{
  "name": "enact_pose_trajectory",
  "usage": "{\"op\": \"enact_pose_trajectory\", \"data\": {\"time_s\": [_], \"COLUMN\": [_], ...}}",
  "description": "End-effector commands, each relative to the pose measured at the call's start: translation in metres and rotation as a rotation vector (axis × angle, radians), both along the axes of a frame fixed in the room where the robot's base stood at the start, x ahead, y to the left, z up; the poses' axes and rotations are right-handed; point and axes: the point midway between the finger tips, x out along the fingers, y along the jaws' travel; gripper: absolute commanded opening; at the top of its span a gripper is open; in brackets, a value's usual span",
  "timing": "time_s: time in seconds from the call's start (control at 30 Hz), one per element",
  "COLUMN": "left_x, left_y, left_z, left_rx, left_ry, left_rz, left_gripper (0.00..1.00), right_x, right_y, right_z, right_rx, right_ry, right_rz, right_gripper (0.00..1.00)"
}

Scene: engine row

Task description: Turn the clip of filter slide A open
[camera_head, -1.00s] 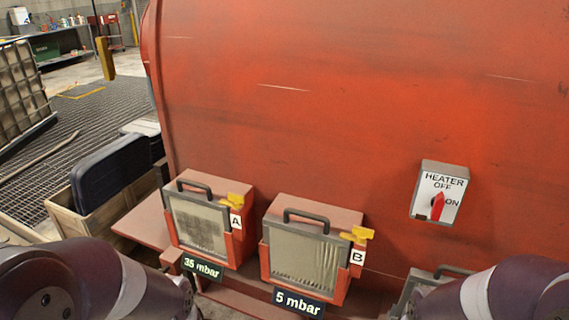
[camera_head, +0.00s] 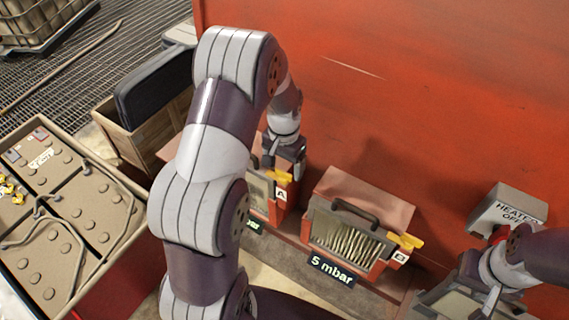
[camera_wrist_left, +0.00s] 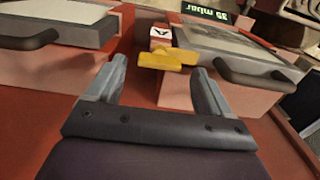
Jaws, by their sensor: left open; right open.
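Filter slide A (camera_head: 259,196) sits in the red housing, mostly hidden behind my left arm in the head view. Its yellow clip (camera_head: 278,177) shows above the white A label (camera_head: 281,194). In the left wrist view the clip (camera_wrist_left: 167,58) lies crosswise just beyond and between the fingertips, with the A label (camera_wrist_left: 160,36) behind it. My left gripper (camera_head: 285,160) is open, pointing down at the clip; its two fingers (camera_wrist_left: 158,70) hold nothing. My right gripper (camera_head: 487,298) is open at the lower right, partly hidden by its arm.
Filter slide B (camera_head: 345,238), with its own yellow clip (camera_head: 405,241) and 5 mbar sign (camera_head: 332,270), stands right of slide A. The heater switch box (camera_head: 508,209) is near my right arm. A wooden crate (camera_head: 135,143) and a battery tray (camera_head: 75,215) are left.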

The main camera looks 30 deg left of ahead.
Motion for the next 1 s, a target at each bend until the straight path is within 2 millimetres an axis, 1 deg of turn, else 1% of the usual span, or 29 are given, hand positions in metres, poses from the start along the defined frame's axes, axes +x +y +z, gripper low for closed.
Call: {"op": "enact_pose_trajectory", "data": {"time_s": [0.03, 0.1, 0.2, 0.43, 0.47, 0.5, 0.57, 0.6, 0.63, 0.87, 1.0], "left_x": [0.000, 0.000, 0.000, 0.001, 0.001, 0.001, 0.001, 0.001, 0.001, 0.001, 0.001], "left_y": [0.000, 0.000, 0.000, 0.000, 0.000, 0.000, 0.000, 0.000, 0.000, 0.000, 0.000], "left_z": [-0.005, -0.014, -0.022, -0.023, -0.023, -0.023, -0.023, -0.023, -0.023, -0.023, -0.022], "left_rx": [-0.001, 0.000, 0.000, 0.001, 0.001, 0.001, 0.001, 0.001, 0.001, 0.001, 0.001], "left_ry": [0.002, 0.001, 0.000, -0.002, -0.002, -0.002, -0.002, -0.002, -0.002, -0.003, -0.003], "left_rz": [0.000, 0.000, 0.000, 0.000, 0.000, 0.000, 0.000, 0.000, 0.000, 0.011, 0.051], "left_gripper": [0.81, 0.81, 0.81, 0.81, 0.78, 0.65, 0.45, 0.32, 0.25, 0.25, 0.25], "right_x": [0.000, 0.000, 0.000, 0.000, 0.000, 0.000, 0.000, 0.000, 0.000, 0.000, 0.000], "right_y": [0.000, 0.000, 0.000, 0.000, 0.000, 0.000, 0.000, 0.000, 0.000, 0.000, 0.000], "right_z": [0.004, 0.006, 0.006, 0.006, 0.006, 0.006, 0.006, 0.006, 0.006, 0.006, 0.006], "right_rx": [0.000, 0.000, 0.000, 0.000, 0.000, 0.000, 0.000, 0.000, 0.000, 0.000, 0.000], "right_ry": [0.000, 0.000, 0.000, 0.000, 0.000, 0.000, 0.000, 0.000, 0.000, 0.000, 0.000], "right_rz": [0.000, 0.000, 0.000, 0.000, 0.000, 0.000, 0.000, 0.000, 0.000, 0.000, 0.000], "right_gripper": [0.43, 0.43, 0.43, 0.43, 0.43, 0.43, 0.43, 0.43, 0.43, 0.43, 0.43]}}
